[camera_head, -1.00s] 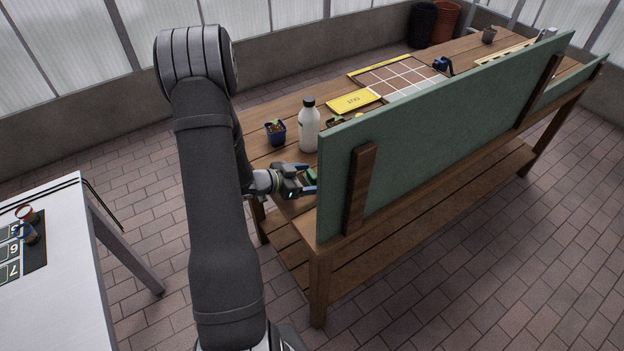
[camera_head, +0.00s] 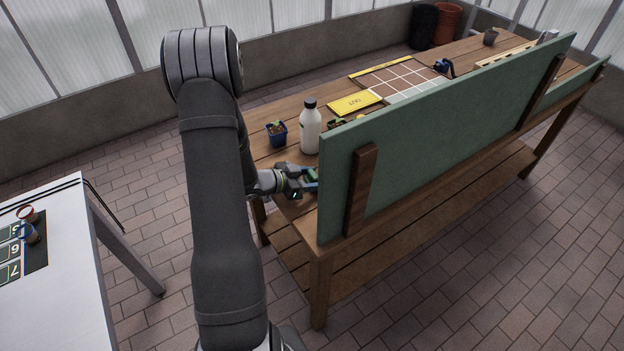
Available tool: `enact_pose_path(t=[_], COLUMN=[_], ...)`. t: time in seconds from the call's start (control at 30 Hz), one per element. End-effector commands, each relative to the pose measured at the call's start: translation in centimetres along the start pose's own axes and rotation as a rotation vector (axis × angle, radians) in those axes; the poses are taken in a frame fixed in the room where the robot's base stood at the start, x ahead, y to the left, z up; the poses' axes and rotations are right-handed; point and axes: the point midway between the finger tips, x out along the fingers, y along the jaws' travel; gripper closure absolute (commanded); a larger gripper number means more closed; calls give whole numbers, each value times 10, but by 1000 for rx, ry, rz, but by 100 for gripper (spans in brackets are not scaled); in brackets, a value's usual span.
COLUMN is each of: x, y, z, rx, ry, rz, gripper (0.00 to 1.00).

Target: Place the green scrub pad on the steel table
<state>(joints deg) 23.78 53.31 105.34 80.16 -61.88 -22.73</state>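The green scrub pad (camera_head: 311,174) shows as a small green patch at my gripper's fingers, at the near left end of the wooden bench. The green panel hides part of it. The steel table (camera_head: 75,305) stands at the lower left, apart from the bench, with a pale top.
A white bottle (camera_head: 310,130) and a potted seedling (camera_head: 277,134) stand just behind my gripper. The upright green panel (camera_head: 430,140) is close on its right.

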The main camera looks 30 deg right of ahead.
Motion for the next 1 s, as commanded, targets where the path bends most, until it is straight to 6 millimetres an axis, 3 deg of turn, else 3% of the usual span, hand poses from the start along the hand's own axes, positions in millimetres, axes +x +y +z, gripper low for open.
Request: enact_pose_path(t=[0.63, 1.0], x=[-31, -38], y=[0, -2], z=[-76, -87], rx=[2, -8], ry=[2, 1], rz=[0, -14], gripper=[73, 73])
